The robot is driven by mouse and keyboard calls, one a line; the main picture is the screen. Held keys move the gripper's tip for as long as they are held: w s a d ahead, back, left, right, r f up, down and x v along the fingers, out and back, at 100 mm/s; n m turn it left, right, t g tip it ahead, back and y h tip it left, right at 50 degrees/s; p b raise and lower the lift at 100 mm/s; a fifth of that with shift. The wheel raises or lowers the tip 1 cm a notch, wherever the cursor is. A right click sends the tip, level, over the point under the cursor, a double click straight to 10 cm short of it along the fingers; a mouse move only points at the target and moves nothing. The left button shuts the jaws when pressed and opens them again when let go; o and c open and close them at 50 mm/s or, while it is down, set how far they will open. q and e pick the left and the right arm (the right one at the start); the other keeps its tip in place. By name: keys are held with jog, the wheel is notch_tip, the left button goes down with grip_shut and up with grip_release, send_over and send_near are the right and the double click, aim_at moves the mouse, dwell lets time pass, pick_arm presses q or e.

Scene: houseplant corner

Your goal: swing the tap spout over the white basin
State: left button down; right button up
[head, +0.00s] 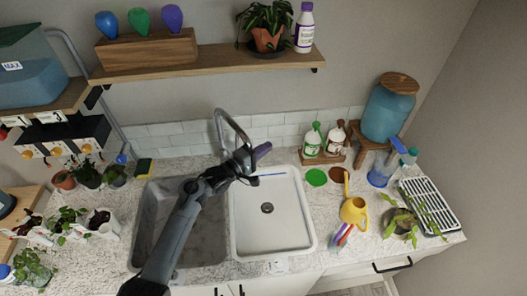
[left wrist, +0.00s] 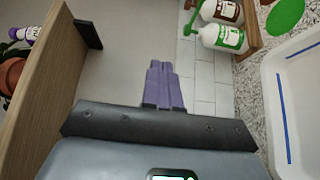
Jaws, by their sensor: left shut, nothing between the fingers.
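The tap spout (head: 233,124) is a curved grey metal tube behind the sinks, near the divider between the two basins. Its lower end is hidden behind my left gripper and wrist, so I cannot tell exactly where the outlet points. The white basin (head: 242,235) is the right-hand one, with a blue stripe along its back; part of it also shows in the left wrist view (left wrist: 299,85). My left gripper (head: 263,150) has purple fingers, shut and empty, beside the spout's right side above the white basin's back edge. They show shut in the left wrist view (left wrist: 165,85). I cannot tell whether they touch the spout.
The grey basin (head: 150,215) lies left, partly under my arm. A wooden shelf (head: 205,66) hangs above. Green and brown-labelled bottles (head: 313,140) stand in a rack right of the tap. A yellow watering can (head: 353,212) stands right of the white basin. A sponge (head: 144,168) lies left.

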pick_arm(q)
jog(key=s+a+p, duration=0.1)
jog(key=s+p, duration=0.1)
jog(key=s, duration=1.1)
jog(key=shift+a, duration=0.2)
pick_arm(e)
jog(key=shift+s+a+r, duration=0.2)
jog(key=shift+a+r, duration=0.1)
jog(key=shift+r, duration=0.3)
jog(key=shift+s+a+r, duration=0.15)
jog(key=shift+a+r, duration=0.1)
jog(key=shift+r, duration=0.3)
